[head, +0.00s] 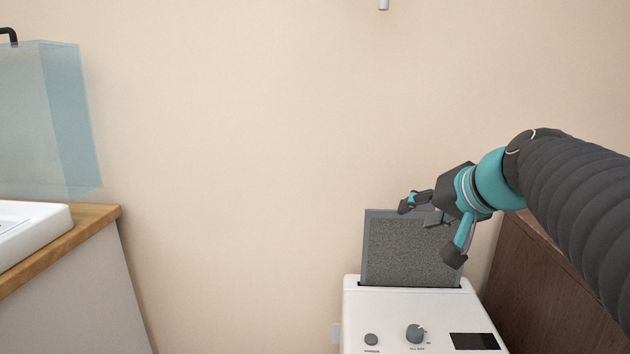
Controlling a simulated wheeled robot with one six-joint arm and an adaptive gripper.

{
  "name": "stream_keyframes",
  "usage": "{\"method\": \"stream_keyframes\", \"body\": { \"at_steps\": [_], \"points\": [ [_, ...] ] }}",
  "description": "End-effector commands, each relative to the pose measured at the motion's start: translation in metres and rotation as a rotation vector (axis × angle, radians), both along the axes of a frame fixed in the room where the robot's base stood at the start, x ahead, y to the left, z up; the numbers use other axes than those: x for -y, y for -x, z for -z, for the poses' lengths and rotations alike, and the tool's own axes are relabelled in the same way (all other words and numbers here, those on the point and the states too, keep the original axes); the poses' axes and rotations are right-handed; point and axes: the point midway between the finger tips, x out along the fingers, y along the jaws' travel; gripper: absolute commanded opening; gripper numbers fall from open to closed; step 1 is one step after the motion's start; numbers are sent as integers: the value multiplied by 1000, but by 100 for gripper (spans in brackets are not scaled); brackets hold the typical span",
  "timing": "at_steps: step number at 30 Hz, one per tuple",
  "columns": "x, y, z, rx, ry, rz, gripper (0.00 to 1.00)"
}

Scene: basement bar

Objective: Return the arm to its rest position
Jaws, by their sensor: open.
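My gripper (430,229) is at the right, at the end of my dark ribbed arm with teal joints. Its two fingers are spread apart with nothing between them. It is in front of a grey speckled panel (395,250) that stands upright in a slot in the top of a white machine (390,308). The gripper covers the panel's upper right part. I cannot tell whether the fingers touch the panel.
The white machine has a knob (415,334) and a dark display (474,341). A brown wooden piece (530,290) stands right of it, under my arm. At left are a wood-topped counter (98,216), a white basin (35,235) and a translucent blue box (70,120). The middle is clear.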

Motion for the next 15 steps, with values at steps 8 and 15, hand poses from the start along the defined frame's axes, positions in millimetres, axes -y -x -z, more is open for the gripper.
{"method": "stream_keyframes", "body": {
  "at_steps": [8, 15],
  "points": [
    [-1, 119, 125, -337, 254, 29, 44],
    [-5, 192, 170, -396, 472, -84, 44]
  ]
}}
